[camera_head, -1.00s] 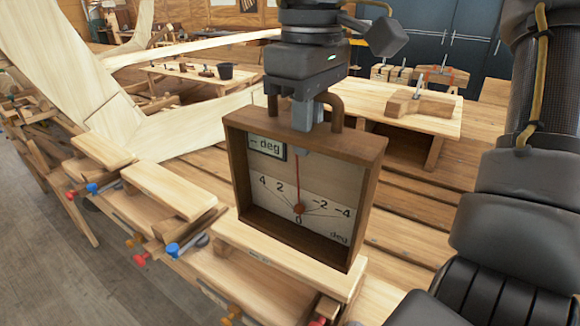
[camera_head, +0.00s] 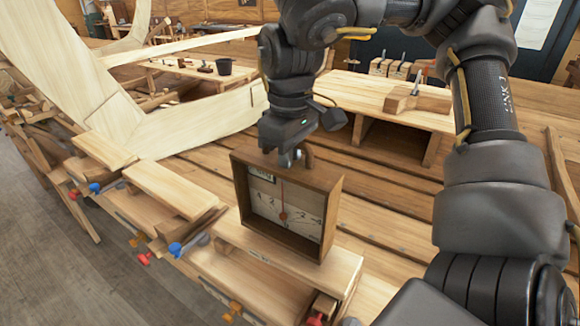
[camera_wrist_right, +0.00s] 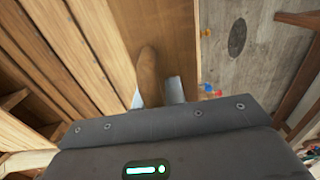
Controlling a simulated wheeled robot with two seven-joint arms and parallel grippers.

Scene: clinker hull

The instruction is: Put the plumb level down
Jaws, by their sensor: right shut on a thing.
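The plumb level (camera_head: 262,196) is a brown wooden box with a pale dial face, a red needle and a small dark-framed display. It hangs upright below my right gripper (camera_head: 292,158), which is shut on the handle on its top. In the right wrist view the rounded brown handle (camera_wrist_right: 150,75) sits between the fingers (camera_wrist_right: 158,92), above the box's flat top. The level is over a pale wooden block (camera_head: 345,262) on the near ledge. I cannot tell whether its base touches the block. My left gripper is not in view.
Similar pale blocks (camera_head: 170,190) line the ledge to the left, with blue and red clamp handles (camera_head: 175,248) along its edge. Behind is a low bench (camera_head: 385,97) with wooden tools. A smaller table with a black cup (camera_head: 224,67) stands farther back.

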